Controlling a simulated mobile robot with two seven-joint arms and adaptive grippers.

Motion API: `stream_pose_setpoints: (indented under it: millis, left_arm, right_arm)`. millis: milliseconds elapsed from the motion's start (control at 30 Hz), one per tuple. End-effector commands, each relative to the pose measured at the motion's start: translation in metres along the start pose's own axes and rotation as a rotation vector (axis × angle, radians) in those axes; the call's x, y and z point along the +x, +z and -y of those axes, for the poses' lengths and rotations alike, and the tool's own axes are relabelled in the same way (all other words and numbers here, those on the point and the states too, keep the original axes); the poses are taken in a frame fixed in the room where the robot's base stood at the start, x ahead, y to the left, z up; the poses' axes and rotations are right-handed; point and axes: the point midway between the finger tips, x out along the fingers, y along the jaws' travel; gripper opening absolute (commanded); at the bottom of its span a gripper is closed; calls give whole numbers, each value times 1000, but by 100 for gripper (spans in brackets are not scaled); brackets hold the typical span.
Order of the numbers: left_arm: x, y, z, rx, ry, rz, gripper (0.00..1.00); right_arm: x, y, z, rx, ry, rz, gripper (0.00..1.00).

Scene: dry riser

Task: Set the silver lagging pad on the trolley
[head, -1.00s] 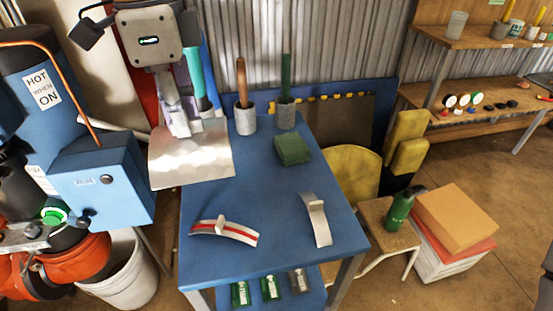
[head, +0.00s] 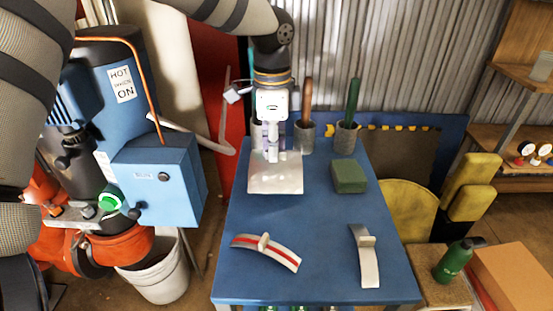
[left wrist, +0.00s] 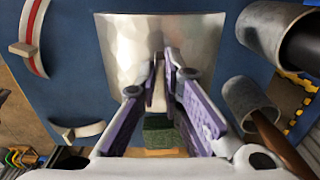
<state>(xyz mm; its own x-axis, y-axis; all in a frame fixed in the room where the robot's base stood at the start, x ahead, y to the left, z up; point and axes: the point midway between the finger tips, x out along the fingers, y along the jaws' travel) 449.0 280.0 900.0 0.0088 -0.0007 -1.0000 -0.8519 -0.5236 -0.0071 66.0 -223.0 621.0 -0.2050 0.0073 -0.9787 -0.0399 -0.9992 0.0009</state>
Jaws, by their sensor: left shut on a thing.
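The silver lagging pad (head: 275,180) is a broad, slightly curved metal sheet over the far left part of the blue trolley top (head: 310,225). My left gripper (head: 272,158) points down over the pad and is shut on its upright tab. In the left wrist view the pad (left wrist: 125,50) lies beyond the left gripper (left wrist: 161,68), with the pale tab between the fingers. The pad is at or very near the trolley top; I cannot tell whether it touches. My right gripper is not in view.
A green block (head: 349,176) is right of the pad. Two grey cups (head: 305,136) (head: 346,139) with handles stand behind. A red-striped curved band (head: 266,252) and a plain silver band (head: 364,256) lie in front. The blue boiler box (head: 165,180) is left. The trolley's middle is clear.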

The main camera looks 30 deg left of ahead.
Motion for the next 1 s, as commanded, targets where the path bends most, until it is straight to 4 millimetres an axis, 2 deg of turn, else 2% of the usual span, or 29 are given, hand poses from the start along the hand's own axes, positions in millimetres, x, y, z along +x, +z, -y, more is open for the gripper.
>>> stream_pose_setpoints:
  millis: [33,133,400,433,500,767,867,1000]
  left_arm:
    - [14,1,-2,0,9,4,0]
    - [29,0,-2,1,4,1,0]
    - [30,1,-2,0,2,1,0]
    - [30,1,-2,0,2,1,15]
    - [30,1,-2,0,2,1,28]
    - [30,1,-2,0,2,1,28]
    - [21,0,-1,1,-3,-1,28]
    - [-15,0,-1,-1,-7,-3,28]
  right_arm:
    - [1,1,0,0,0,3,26]
    - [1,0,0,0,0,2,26]
    - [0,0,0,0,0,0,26]
    - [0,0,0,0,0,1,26]
    - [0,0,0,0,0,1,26]
    - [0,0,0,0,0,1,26]
    - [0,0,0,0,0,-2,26]
    - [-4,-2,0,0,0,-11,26]
